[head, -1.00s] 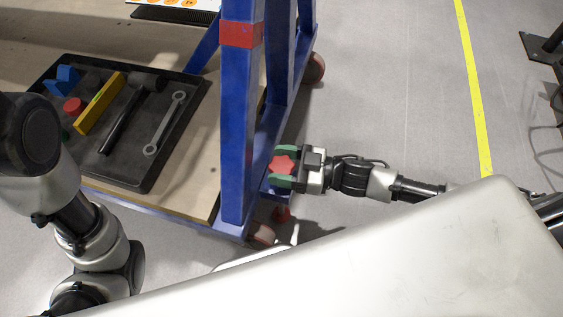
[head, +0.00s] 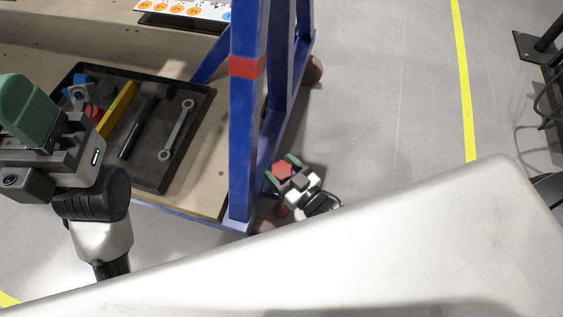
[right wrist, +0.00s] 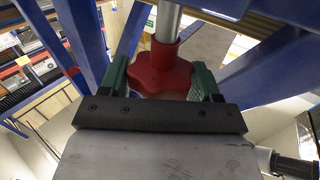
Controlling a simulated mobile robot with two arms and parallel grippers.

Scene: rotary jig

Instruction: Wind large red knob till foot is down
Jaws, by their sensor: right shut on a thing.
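The large red knob (head: 282,170) is star-shaped and sits beside the foot of the blue frame. In the right wrist view the knob (right wrist: 160,72) is on a bare metal rod (right wrist: 168,22). My right gripper (head: 281,171) is around the knob, with one green finger on each side, shut on it. It also shows in the right wrist view (right wrist: 163,85).
A blue frame (head: 245,130) with a red band and red caster wheels (head: 313,70) stands beside the knob. A black tray (head: 180,150) with a wrench (head: 177,130) and other tools lies on the wooden deck.

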